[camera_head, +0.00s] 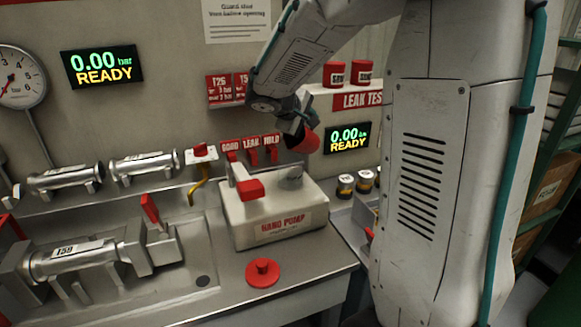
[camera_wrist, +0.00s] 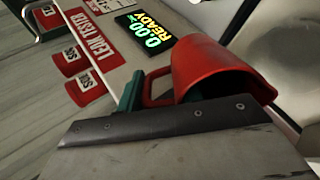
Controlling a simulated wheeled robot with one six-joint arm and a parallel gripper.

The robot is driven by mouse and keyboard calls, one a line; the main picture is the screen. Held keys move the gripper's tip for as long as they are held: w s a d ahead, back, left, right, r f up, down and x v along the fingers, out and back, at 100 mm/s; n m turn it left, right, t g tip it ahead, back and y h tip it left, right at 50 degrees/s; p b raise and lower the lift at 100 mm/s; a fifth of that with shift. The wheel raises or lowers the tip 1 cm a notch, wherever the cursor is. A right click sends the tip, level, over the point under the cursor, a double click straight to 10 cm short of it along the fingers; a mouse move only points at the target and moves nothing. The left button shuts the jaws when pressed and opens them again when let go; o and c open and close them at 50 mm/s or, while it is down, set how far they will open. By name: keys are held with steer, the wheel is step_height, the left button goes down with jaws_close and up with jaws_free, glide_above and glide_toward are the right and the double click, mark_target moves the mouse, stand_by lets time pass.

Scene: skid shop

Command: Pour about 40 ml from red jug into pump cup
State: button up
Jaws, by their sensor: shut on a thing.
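The red jug (camera_head: 303,140) hangs in the air above the right part of the hand pump (camera_head: 270,212), tilted over. My gripper (camera_head: 301,112) is shut on the jug's handle. In the wrist view the red jug (camera_wrist: 222,68) lies across the picture, with its handle (camera_wrist: 150,88) by the green fingers of my gripper (camera_wrist: 138,90). The small grey pump cup (camera_head: 291,179) sits on top of the hand pump, below the jug and apart from it. No stream of liquid shows, and I cannot see the level in the jug or the cup.
The pump's red lever (camera_head: 248,187) stands left of the cup. Red GOOD, LEAK and HOLD tags (camera_head: 252,145) hang behind it. Small tins (camera_head: 346,184) stand to the right. A clamped cylinder (camera_head: 82,258) is at left.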

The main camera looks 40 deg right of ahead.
steer(key=shift+s+a+f+h, duration=0.1)
steer(key=shift+a+h, duration=0.3)
steer(key=shift+h, duration=0.5)
steer(key=shift+w+d, duration=0.2)
steer(key=shift+d, duration=0.1)
steer(key=shift+w+d+p, duration=0.25)
steer(key=shift+d+p, duration=0.15)
steer(key=shift+d, duration=0.2)
steer(key=shift+t+h, duration=0.3)
steer(key=shift+f+p, duration=0.1)
steer(key=shift+p, duration=0.25)
steer(key=shift+a+f+h+p, duration=0.1)
steer(key=shift+h+p, duration=0.25)
steer(key=shift+h, duration=0.05)
stand_by(0.3)
